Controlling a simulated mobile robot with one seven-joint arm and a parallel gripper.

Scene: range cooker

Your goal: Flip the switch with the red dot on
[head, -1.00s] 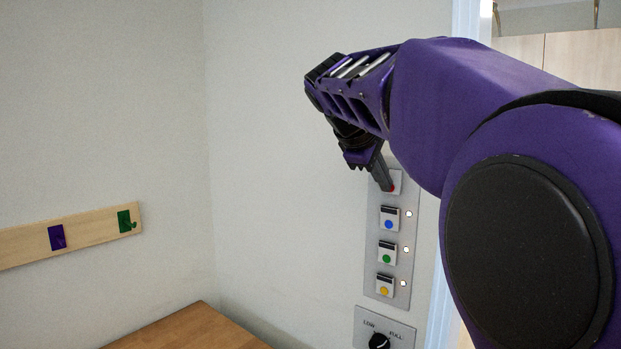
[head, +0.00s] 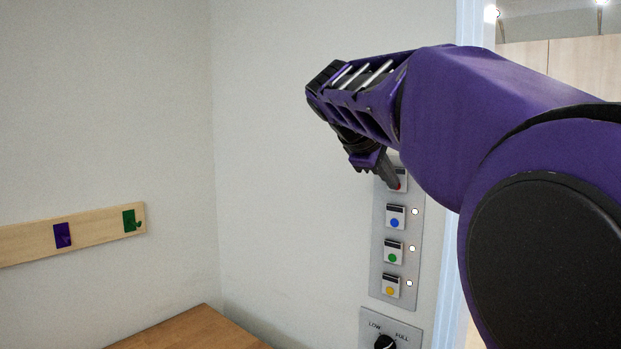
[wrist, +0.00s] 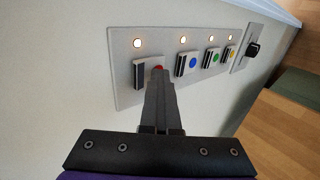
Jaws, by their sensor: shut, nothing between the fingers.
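The red-dot switch (wrist: 146,73) is the top one on a grey wall panel (head: 378,270). In the wrist view its red dot is partly covered by my fingertips, and its dark edge shows on the left, like the other switches. The light beside it (wrist: 137,43) glows; my arm hides that light in the head view. In the head view the switch (head: 402,178) shows just right of my fingertips. My gripper (wrist: 159,76) is shut and empty, its tips over the red dot, seemingly touching or very close.
Below are the blue-dot switch (head: 395,216), green-dot switch (head: 393,251) and yellow-dot switch (head: 390,285), each with a lit light. A LOW/FULL knob (head: 385,342) sits under the panel. A wooden surface (head: 190,332) and hook rail (head: 95,230) are at the left.

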